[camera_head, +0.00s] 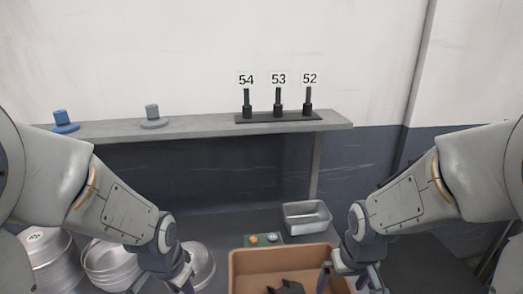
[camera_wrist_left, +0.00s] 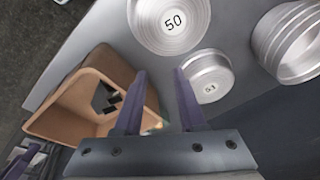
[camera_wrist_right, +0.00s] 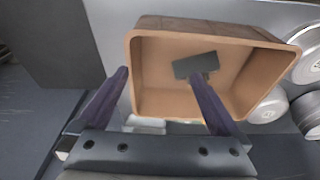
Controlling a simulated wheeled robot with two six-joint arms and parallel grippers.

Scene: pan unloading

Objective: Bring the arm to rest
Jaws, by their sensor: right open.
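My right gripper (camera_head: 350,281) hangs at the right edge of the tan bin (camera_head: 240,256). In the right wrist view its two purple fingers (camera_wrist_right: 159,74) stand wide apart with nothing held between them, and the bin (camera_wrist_right: 150,18) lies beyond them. A dark flat-ended piece (camera_wrist_right: 195,65) lies in the bin. My left gripper shows only partly at the bottom of the head view, near the round pans. In the left wrist view its fingers (camera_wrist_left: 160,72) are apart and empty, with the bin (camera_wrist_left: 45,128) to their left.
Stacked round metal pans (camera_head: 108,262) stand at the lower left. A grey shelf (camera_head: 190,127) at the back holds a rack (camera_head: 278,117) with posts labelled 54, 53 and 52.

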